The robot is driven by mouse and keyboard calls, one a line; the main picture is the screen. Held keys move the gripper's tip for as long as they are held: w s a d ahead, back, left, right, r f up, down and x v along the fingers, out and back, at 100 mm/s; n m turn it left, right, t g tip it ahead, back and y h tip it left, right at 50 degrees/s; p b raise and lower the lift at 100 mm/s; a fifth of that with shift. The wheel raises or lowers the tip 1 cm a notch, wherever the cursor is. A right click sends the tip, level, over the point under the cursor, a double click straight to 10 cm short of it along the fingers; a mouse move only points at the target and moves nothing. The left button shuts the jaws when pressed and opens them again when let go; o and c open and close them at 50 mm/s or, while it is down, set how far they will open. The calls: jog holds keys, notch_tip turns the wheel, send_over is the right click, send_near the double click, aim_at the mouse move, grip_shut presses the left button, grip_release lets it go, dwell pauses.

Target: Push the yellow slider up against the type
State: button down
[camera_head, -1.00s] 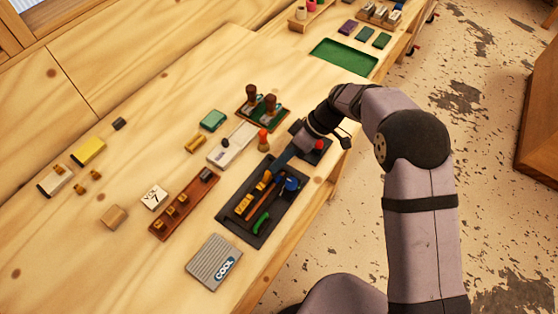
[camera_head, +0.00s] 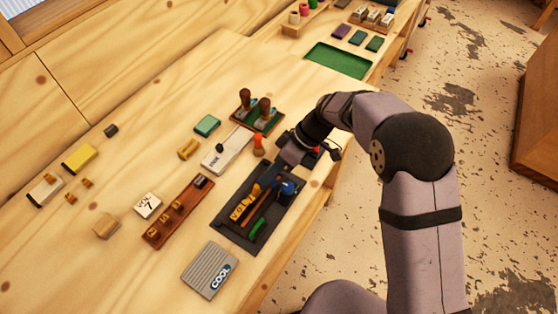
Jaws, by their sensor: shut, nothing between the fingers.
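A dark tray (camera_head: 237,236) lies near the table's front edge. In it, a yellow block (camera_head: 238,211) with dark marks, seemingly letter type, sits toward the left. A narrow yellow piece (camera_head: 254,192), which looks like the slider, lies up and right of it. Whether the two touch is too small to tell. My gripper (camera_head: 272,178) is shut with nothing in it, pointing down at the tray's upper end, close to the slider. Its fingertips are hard to make out against the dark tray, so I cannot tell whether they touch the slider.
The tray also holds a blue knob (camera_head: 288,188) and a green piece (camera_head: 257,227). A brown rack (camera_head: 153,236) with brass pieces lies left. A red-orange-topped stamp (camera_head: 258,146) and a white block (camera_head: 224,153) stand close behind. A grey ribbed COOL block (camera_head: 209,271) lies in front.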

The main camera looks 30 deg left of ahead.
jog(key=shift+w+f, duration=0.1)
jog(key=shift+w, duration=0.3)
jog(key=w, duration=0.1)
jog(key=w+b, duration=0.1)
jog(key=w+r+b, duration=0.1)
jog(key=w, duration=0.1)
jog(key=shift+w+d, duration=0.1)
jog(key=shift+d, duration=0.15)
jog(key=b+v, duration=0.2)
jog(key=v, duration=0.6)
jog(key=shift+d+r, duration=0.15)
jog(key=shift+r, duration=0.25)
jog(key=w+d+f+m+t, duration=0.15)
jog(key=d+m, duration=0.45)
jog(key=d, duration=0.6)
jog(key=s+d+f+m+t+h, duration=0.1)
jog(key=s+d+m, duration=0.3)
jog(key=d, duration=0.4)
jog(key=s+d+f+m+t+h, duration=0.2)
jog(key=s+d+f+m, duration=0.1)
jog(key=d, duration=0.6)
jog(key=s+d+f+m+t+h, duration=0.1)
jog(key=s+d+f+m, duration=0.1)
jog(key=s+d+m, duration=0.3)
jog(key=d+m, duration=0.1)
jog(key=d, duration=0.3)
jog(key=shift+h, duration=0.3)
